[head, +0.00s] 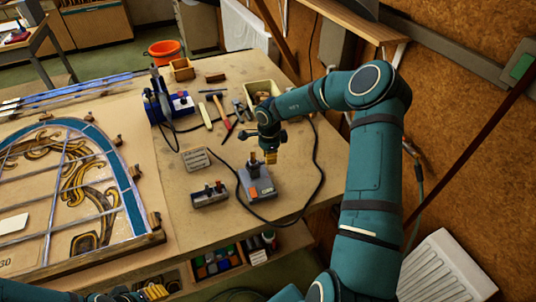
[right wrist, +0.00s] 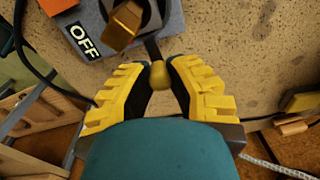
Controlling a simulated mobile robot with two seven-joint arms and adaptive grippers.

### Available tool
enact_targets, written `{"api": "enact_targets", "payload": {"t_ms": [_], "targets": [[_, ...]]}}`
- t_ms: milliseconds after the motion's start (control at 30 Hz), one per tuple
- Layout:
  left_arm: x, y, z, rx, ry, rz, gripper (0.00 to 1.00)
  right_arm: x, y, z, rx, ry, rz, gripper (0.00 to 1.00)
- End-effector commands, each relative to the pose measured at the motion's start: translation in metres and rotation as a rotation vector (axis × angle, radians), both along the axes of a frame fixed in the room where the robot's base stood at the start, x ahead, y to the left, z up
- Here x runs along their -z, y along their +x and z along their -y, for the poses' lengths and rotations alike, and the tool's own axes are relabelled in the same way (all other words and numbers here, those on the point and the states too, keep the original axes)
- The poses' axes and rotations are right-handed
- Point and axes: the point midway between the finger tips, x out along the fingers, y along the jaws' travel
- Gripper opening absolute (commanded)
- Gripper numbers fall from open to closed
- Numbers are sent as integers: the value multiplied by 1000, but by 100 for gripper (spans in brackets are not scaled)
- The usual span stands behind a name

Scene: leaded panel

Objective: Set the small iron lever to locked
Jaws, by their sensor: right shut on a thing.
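A grey box (head: 257,186) with an orange patch stands near the front of the bench. It also shows in the right wrist view (right wrist: 178,28), with an OFF label (right wrist: 84,42) and a brass-coloured block-like handle (right wrist: 124,22). A short dark lever (right wrist: 152,48) reaches from the box to a rounded yellowish knob (right wrist: 158,75). My right gripper (head: 270,157) is at the box; in the wrist view its yellow fingers (right wrist: 158,82) are shut on that knob. No locked marking is readable. My left gripper (head: 150,292) shows only partly at the bottom edge; its jaw state is unclear.
A smaller box with knobs (head: 210,195) and a slatted block (head: 195,159) stand left of the grey box. A black cable (head: 318,170) loops round to the right. Hand tools (head: 222,115) lie behind. The leaded panel (head: 60,200) fills the left.

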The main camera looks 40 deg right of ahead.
Motion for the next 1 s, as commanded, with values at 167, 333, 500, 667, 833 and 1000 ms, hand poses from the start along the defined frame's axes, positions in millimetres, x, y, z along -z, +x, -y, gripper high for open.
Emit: {"api": "enact_targets", "payload": {"t_ms": [167,333,500,667,833,1000], "targets": [[0,0,0,0,0,0,51,0,-2,0,29,0,0,0],[0,0,0,0,0,0,51,0,-2,-1,36,0,-1,0],[0,0,0,0,0,0,51,0,-2,-1,35,0,-2,0],[0,0,0,0,0,0,51,1,-3,-1,34,0,-2,46],[0,0,0,0,0,0,51,0,-2,-1,34,1,-1,52],[0,0,0,0,0,0,51,-1,-2,-1,34,0,0,52]]}}
